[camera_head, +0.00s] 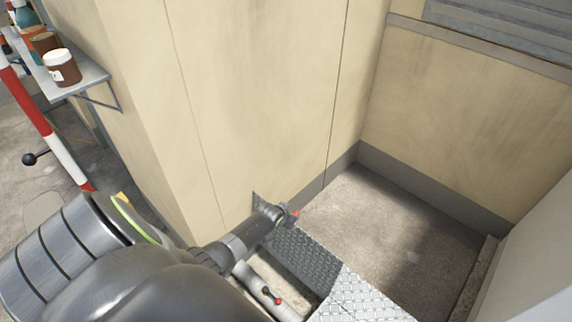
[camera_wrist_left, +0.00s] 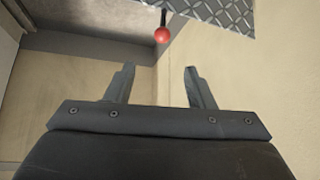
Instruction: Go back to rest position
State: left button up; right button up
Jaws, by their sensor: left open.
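My left gripper (camera_wrist_left: 159,72) shows in the left wrist view with its two dark fingers spread apart and nothing between them. In the head view my left arm comes in from the lower left, over the walled corner; its fingers are hard to make out there. A red ball knob (camera_wrist_left: 162,36) on a short black stem lies beyond the fingertips in the wrist view, apart from them. My right gripper is in neither view.
A tan panelled wall (camera_head: 260,90) stands close ahead. Grey diamond plate (camera_head: 305,258) lies below, beside a pipe with a red-tipped lever (camera_head: 277,300). A shelf (camera_head: 88,78) with a jar (camera_head: 62,68) and a red-white pole (camera_head: 28,100) stand at left. Bare concrete (camera_head: 385,225) lies right.

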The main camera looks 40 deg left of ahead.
pick_arm(q)
jog(key=shift+s+r, duration=0.2)
jog(key=shift+r, duration=0.05)
dwell(0.4)
jog(key=s+d+f+g+b, duration=0.2)
jog(key=s+f, duration=0.7)
jog(key=s, duration=0.6)
jog(key=s+d+f+m+g+b, duration=0.1)
jog(key=s+d+f, duration=0.3)
jog(key=s+f, duration=0.5)
jog(key=s+d+f+g+b, duration=0.3)
jog(key=s+f, duration=0.6)
jog(key=s, duration=1.2)
jog(key=shift+s+f+h+b, duration=0.3)
jog(key=shift+s+h+b, duration=0.05)
jog(key=shift+s+h, duration=0.05)
